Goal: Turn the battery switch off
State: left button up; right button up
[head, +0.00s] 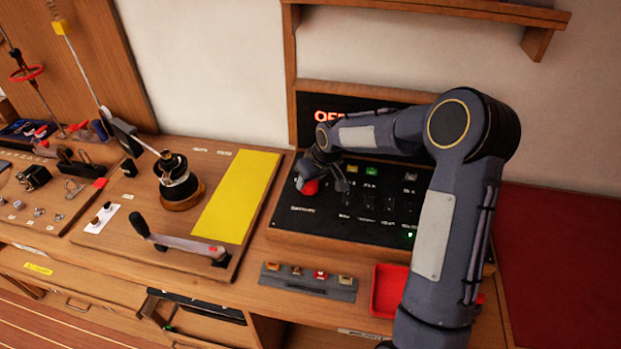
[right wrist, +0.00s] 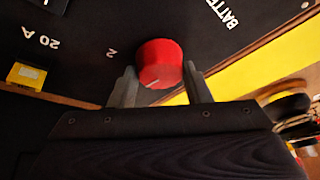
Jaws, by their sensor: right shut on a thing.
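The battery switch is a round red knob (head: 309,187) at the left end of the black switch panel (head: 300,219). In the right wrist view the red knob (right wrist: 161,64) has a pale pointer line near its lower edge, and part of the lettering "BATTE" shows beside it. My right gripper (head: 325,174) is at the knob in the head view. In the right wrist view its two fingers (right wrist: 160,85) stand on either side of the knob, shut on it. My left gripper is in neither view.
A yellow mat (head: 236,196), a winch (head: 178,184) and a lever handle (head: 175,238) lie left of the panel. A red tray (head: 388,289) and a grey strip of fuses (head: 310,281) are in front. A wooden shelf (head: 440,8) overhangs the back.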

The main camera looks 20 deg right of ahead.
jog(key=shift+n+y, duration=0.3)
jog(key=shift+n, duration=0.5)
jog(key=o, duration=1)
jog(key=shift+b+v, duration=0.65)
jog(key=shift+v, duration=3.25)
jog(key=shift+w, duration=0.1)
